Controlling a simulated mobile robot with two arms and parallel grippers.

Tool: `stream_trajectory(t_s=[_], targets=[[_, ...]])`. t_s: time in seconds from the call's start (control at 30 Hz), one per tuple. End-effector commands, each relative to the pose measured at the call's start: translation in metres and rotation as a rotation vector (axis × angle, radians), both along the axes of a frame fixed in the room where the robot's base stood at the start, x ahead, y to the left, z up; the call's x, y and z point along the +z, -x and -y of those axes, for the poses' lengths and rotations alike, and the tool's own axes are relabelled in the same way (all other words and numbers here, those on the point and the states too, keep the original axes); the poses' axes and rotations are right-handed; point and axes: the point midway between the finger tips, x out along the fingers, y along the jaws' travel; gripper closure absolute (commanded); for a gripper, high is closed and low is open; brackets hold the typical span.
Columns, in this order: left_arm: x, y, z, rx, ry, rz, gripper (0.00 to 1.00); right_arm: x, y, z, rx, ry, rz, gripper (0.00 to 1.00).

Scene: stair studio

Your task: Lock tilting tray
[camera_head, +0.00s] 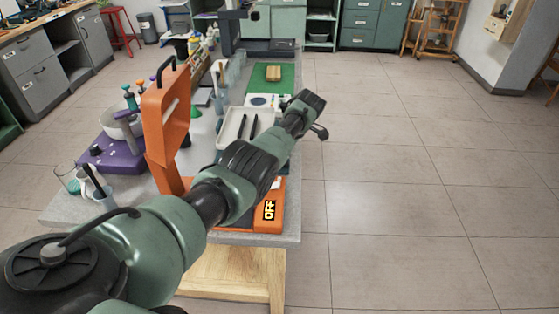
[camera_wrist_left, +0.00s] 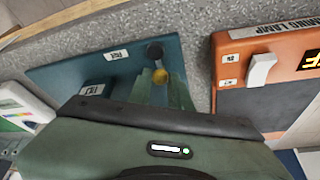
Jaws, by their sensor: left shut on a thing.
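My left gripper (camera_wrist_left: 162,88) reaches over a teal panel (camera_wrist_left: 95,68) in the left wrist view. Its green fingers are shut on a small knob with a yellow part (camera_wrist_left: 161,76) and a dark round end (camera_wrist_left: 155,51). The fingers partly cover the knob, and the hand hides the near part of the panel. The panel carries small white labels.
An orange warning lamp (camera_wrist_left: 262,38) with a white rocker switch (camera_wrist_left: 262,69) stands close right of the panel; its head-view display reads OFF (camera_head: 269,210). A purple device (camera_head: 124,160) and glassware (camera_head: 66,175) are at the bench's left. Floor right of the bench is clear.

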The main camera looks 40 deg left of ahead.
Motion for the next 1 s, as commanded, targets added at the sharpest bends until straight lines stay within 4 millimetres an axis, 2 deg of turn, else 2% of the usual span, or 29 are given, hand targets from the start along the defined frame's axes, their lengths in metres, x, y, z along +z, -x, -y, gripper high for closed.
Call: stream_trajectory(t_s=[0.17, 0.63, 0.67, 1.0], targets=[[-0.0005, 0.0001, 0.0010, 0.036, 0.001, 0.001, 1.00, -0.0072, 0.0001, -0.0001, 0.000, 0.000, 0.000, 0.54], [0.0007, 0.0004, 0.0010, 0.048, 0.001, 0.002, 1.00, -0.0075, 0.0001, 0.0000, 0.000, 0.000, 0.000, 0.54], [0.0007, 0.0004, 0.0010, 0.048, 0.001, 0.002, 0.72, -0.0075, 0.0001, 0.0001, 0.000, 0.000, 0.000, 0.54], [0.0018, 0.0002, 0.0013, 0.047, 0.001, 0.001, 0.72, -0.0073, 0.0003, 0.0005, 0.001, 0.000, 0.000, 0.54]])
